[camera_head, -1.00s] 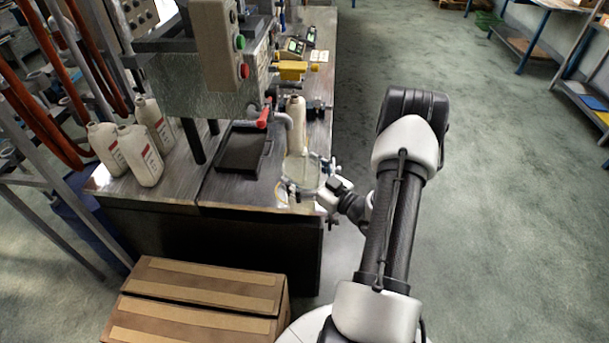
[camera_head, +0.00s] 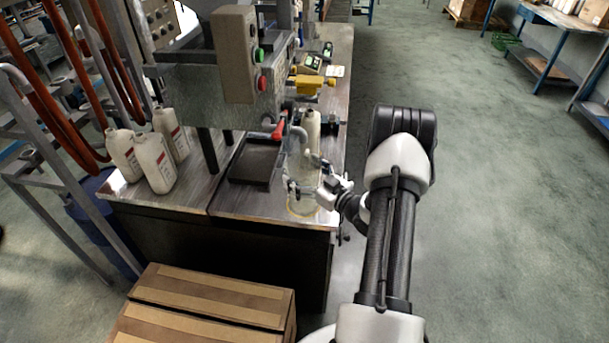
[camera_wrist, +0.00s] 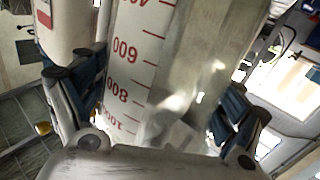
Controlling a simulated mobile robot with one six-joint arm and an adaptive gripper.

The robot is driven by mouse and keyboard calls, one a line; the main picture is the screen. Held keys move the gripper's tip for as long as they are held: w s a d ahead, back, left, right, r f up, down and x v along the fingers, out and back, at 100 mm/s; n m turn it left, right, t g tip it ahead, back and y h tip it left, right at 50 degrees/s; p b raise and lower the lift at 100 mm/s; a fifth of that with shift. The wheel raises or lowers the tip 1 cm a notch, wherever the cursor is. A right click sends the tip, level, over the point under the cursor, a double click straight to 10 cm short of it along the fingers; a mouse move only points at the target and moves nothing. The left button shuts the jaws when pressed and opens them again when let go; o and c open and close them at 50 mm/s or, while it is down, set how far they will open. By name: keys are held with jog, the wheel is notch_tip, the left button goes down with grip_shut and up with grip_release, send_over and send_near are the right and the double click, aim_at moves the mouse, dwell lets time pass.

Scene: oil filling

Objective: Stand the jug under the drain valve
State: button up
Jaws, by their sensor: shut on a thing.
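The clear measuring jug (camera_head: 301,178) is at the bench's right edge, close to the drain spout. My gripper (camera_head: 318,190) reaches in from the right and is shut on it. In the wrist view, the jug's wall with red graduations (camera_wrist: 135,70) fills the space between the fingers (camera_wrist: 160,115). The drain valve has a red handle (camera_head: 279,129) and a pale bent spout (camera_head: 298,134), which overlaps the jug's upper part in the head view. I cannot tell whether the jug's base touches the bench.
A black tray (camera_head: 240,178) lies left of the jug. A white bottle (camera_head: 312,124) stands just behind it. Several white bottles (camera_head: 155,165) stand at the bench's left. The machine's control box (camera_head: 237,55) overhangs the bench. A cardboard box (camera_head: 210,295) is in front; the floor at right is clear.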

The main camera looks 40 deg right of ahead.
dwell(0.3)
jog(key=o, duration=1.2)
jog(key=shift+s+f, duration=0.1)
jog(key=s, duration=0.8)
jog(key=s+d, duration=0.1)
jog(key=s, duration=0.3)
